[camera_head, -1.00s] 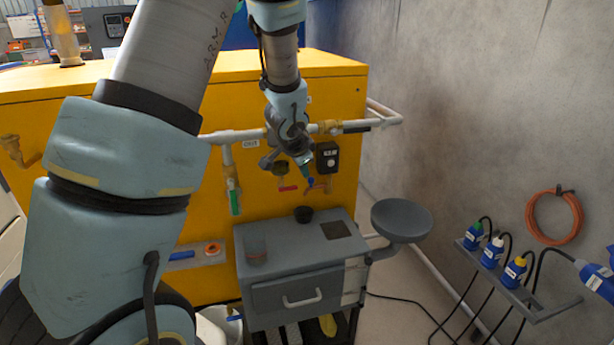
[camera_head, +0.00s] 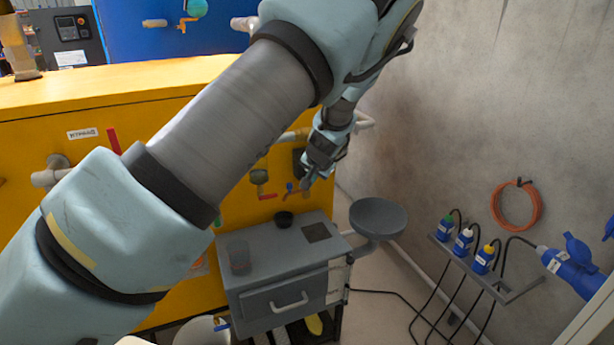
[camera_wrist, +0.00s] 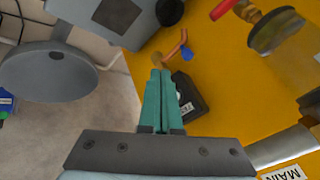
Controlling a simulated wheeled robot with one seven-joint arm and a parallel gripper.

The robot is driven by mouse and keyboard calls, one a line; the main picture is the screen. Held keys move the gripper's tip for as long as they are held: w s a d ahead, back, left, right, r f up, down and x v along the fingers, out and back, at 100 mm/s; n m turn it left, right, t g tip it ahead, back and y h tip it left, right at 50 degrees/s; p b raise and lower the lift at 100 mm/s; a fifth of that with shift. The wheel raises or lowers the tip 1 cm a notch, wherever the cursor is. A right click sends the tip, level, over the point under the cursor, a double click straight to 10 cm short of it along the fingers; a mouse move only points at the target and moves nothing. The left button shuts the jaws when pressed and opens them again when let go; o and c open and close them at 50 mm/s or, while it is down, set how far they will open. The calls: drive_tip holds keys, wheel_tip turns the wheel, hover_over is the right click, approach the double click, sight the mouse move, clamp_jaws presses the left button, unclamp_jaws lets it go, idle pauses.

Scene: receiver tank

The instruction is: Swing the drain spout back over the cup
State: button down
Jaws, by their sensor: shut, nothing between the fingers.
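The copper drain spout (camera_head: 281,193) is low on the yellow tank's front, with a small blue handle (camera_head: 290,187) beside it. In the wrist view the spout (camera_wrist: 174,47) slants away from a brass fitting, with the blue handle (camera_wrist: 186,53) close by. The black cup (camera_head: 284,219) stands upright on the grey cabinet; it is partly cut off in the wrist view (camera_wrist: 170,10). I cannot tell whether the spout's outlet is over it. My gripper (camera_head: 305,185) is shut and empty. Its teal fingertips (camera_wrist: 160,74) are close to the brass fitting; contact is unclear.
A black box (camera_wrist: 187,98) on the tank is close to my fingers. A valve with a red handle (camera_head: 266,196) is left of the spout. My arm hides much of the tank.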

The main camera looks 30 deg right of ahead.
drive_tip(key=w+f+p, duration=0.2)
drive_tip(key=w+f, duration=0.3)
drive_tip(key=w, duration=0.2)
drive_tip(key=shift+a, duration=0.4)
